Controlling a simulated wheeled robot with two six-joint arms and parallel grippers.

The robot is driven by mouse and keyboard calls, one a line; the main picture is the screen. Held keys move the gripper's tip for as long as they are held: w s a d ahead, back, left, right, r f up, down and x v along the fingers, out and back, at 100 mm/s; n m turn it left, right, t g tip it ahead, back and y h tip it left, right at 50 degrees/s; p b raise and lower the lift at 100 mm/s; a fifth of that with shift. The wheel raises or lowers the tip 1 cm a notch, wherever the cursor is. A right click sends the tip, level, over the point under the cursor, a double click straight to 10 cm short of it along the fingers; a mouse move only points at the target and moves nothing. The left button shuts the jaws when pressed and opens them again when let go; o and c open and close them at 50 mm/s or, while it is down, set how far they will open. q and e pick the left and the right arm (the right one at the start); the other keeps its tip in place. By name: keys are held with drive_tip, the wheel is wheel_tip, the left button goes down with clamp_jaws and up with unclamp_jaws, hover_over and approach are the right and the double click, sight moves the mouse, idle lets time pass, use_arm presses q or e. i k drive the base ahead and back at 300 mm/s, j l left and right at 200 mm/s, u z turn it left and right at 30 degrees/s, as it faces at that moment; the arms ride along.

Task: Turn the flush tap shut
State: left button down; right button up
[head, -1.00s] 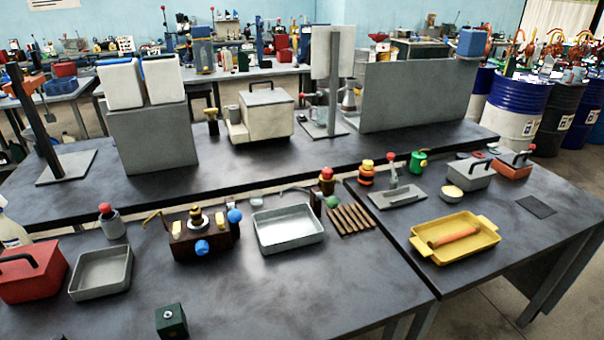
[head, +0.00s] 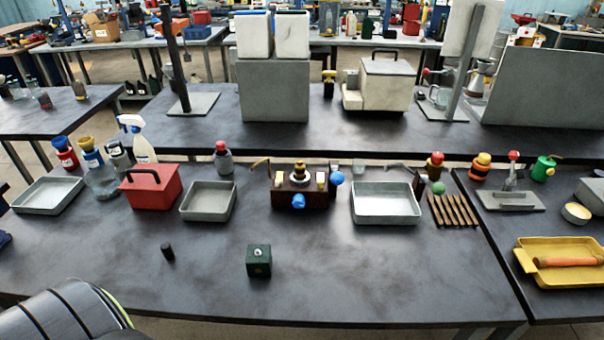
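A dark brown valve block (head: 318,200) stands in the middle of the near bench. It has a blue knob (head: 299,201) low on its front, a blue ball (head: 336,179) at its right end and a stepped brass-and-black cap (head: 299,172) on top. A thin brass-coloured spout or lever (head: 261,164) sticks out at its upper left. I cannot tell which of these parts is the flush tap, or how far it is turned. Neither of my grippers is in view.
Grey trays stand left (head: 208,214) and right (head: 386,219) of the block. A red toolbox (head: 150,192) is further left. A green cube (head: 259,262) and a small black cylinder (head: 168,252) lie in front. A slatted wooden rack (head: 453,211) is at right. The bench front is mostly clear.

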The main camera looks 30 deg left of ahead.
sight(299, 199)
drive_tip(key=i+l+u, duration=0.1)
drive_tip(key=l+u, duration=0.25)
drive_tip(key=l, duration=0.25)
drive_tip(key=l+u, duration=0.35)
drive_tip(key=l, duration=0.25)
drive_tip(key=l+u, duration=0.3)
drive_tip(key=l, duration=0.3)
drive_tip(key=k+j, duration=0.05)
